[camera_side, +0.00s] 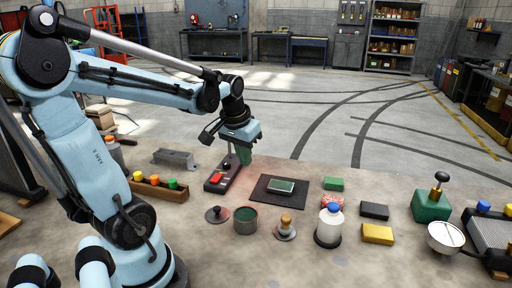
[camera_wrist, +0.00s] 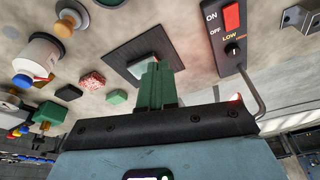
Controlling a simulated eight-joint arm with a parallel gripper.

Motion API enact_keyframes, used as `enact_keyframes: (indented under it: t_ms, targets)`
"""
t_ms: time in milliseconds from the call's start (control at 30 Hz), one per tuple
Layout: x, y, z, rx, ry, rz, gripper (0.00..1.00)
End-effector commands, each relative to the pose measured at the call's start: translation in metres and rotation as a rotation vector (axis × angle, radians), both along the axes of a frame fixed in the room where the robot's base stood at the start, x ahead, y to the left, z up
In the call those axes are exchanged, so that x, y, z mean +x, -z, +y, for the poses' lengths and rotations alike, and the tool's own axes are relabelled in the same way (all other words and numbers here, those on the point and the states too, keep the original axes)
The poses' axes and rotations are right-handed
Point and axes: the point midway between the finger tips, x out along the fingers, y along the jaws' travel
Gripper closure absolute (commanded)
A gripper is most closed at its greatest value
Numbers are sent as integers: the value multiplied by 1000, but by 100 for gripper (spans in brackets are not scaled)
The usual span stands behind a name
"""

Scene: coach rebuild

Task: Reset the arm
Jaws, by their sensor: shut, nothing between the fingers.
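My gripper (camera_side: 244,160) hangs over the bench in the side view, its green fingers pointing down behind the dark switch box. The fingers also show in the wrist view (camera_wrist: 156,72); they are together with nothing between them. The switch box (camera_side: 232,170) has a red switch (camera_side: 216,178) at its near end. In the wrist view the box (camera_wrist: 232,68) shows ON, OFF and LOW marks and a black knob (camera_wrist: 232,49). In the wrist view the fingers partly cover this block.
A round green-lined tin (camera_side: 245,225), a wooden-knobbed piece (camera_side: 286,223) and a white bottle (camera_side: 328,229) stand in front. A wooden rack of coloured caps (camera_side: 158,189) is left. Air above the bench is open.

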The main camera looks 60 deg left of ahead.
Motion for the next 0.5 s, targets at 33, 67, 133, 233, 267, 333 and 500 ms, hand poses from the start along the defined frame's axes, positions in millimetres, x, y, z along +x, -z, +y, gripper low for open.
enact_keyframes:
  t_ms: [33, 67, 133, 233, 267, 333, 500]
  targets:
    - [3, -3, -23, 17, 64, -37, 100]
    - [4, -4, -35, 27, 96, -62, 100]
    - [6, -6, -62, 47, 173, -119, 100]
    - [6, -8, -97, 67, 276, -201, 100]
    - [5, -8, -107, 70, 304, -224, 100]
    - [3, -8, -125, 75, 361, -271, 100]
    - [-1, -7, -153, 78, 446, -347, 100]
